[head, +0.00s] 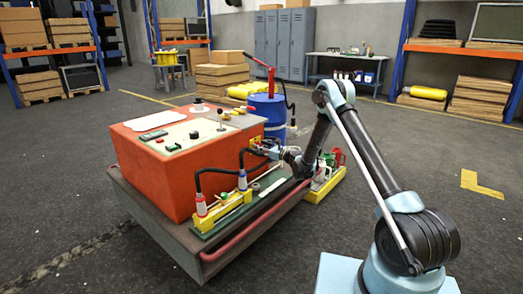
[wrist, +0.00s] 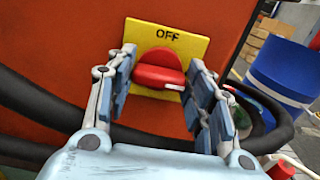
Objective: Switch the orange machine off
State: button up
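The orange machine (head: 150,170) is a box on a low grey cart in the head view, with a control panel on top. In the wrist view its orange side (wrist: 60,50) fills much of the picture. A yellow plate (wrist: 195,48) marked OFF carries a red knob (wrist: 158,72), with a small white mark at its right end. My gripper (wrist: 158,92) is open, with one finger on each side of the knob. I see gaps between the fingers and the knob. In the head view my gripper (head: 268,150) is at the machine's right side, and the knob is hidden there.
Black hoses (wrist: 40,100) run behind and below my fingers. A blue drum (head: 268,112) stands close behind. A yellow tray (head: 326,185) with bottles and a red rail (head: 255,228) are near my arm. Open floor lies to the right.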

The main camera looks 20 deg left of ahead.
dwell(0.3)
jog(key=shift+s+f+n, duration=0.15)
jog(key=shift+n, duration=4.3)
jog(key=shift+s+f+n, duration=0.1)
jog(key=shift+s+n, duration=0.05)
jog(key=shift+n, duration=4.3)
jog(key=o, duration=1.1)
jog(key=shift+c, duration=0.2)
jog(key=shift+w, duration=0.1)
jog(key=shift+d, duration=0.1)
